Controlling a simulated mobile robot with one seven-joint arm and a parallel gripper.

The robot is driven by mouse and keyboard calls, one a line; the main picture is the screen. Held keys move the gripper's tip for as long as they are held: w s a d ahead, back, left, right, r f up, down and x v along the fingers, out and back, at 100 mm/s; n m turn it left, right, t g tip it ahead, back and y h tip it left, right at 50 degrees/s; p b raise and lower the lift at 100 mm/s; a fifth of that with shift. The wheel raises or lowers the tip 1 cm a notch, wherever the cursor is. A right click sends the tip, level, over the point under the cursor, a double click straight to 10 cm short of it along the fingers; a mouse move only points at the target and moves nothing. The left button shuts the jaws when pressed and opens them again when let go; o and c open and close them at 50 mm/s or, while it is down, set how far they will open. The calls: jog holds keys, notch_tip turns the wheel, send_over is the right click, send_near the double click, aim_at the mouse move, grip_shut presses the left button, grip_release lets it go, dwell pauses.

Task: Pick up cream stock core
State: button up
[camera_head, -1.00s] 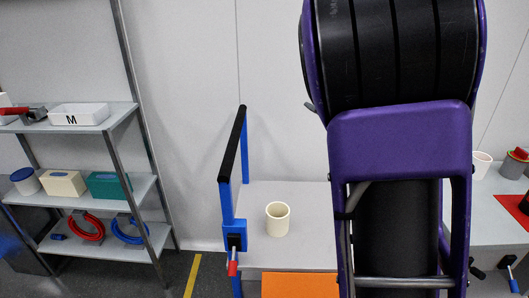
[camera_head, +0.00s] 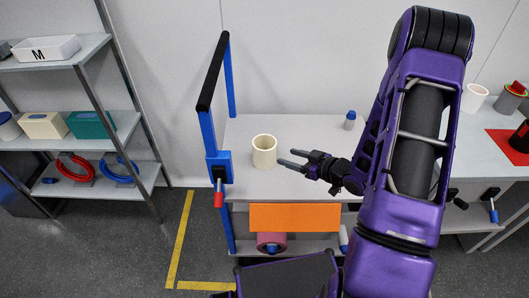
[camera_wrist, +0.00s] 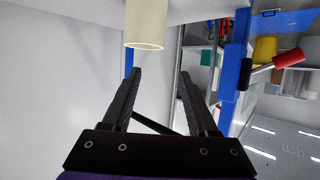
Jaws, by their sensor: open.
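The cream stock core (camera_head: 264,152) is a short hollow cylinder. It stands upright on the grey table (camera_head: 300,133), near its left end. My gripper (camera_head: 287,159) is open and empty, just to the right of the core and apart from it, with its fingers pointing left toward it. In the wrist view the core (camera_wrist: 147,24) shows at the top, beyond the fingertips of my gripper (camera_wrist: 158,72). Part of the core is cut off by the top edge there.
A blue frame with a black bar (camera_head: 213,72) and a red-tipped handle (camera_head: 218,195) stand left of the core. A small blue-capped bottle (camera_head: 350,121) stands at the table's back. An orange panel (camera_head: 295,217) hangs at the front. Shelves (camera_head: 90,128) stand at far left.

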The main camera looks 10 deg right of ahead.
jog(key=b, duration=0.2)
send_over(258, 147)
jog(key=s+a, duration=0.1)
jog(key=s, duration=0.4)
notch_tip(258, 147, down, 6)
jog(key=shift+f, duration=0.15)
jog(key=shift+s, duration=0.1)
grip_shut()
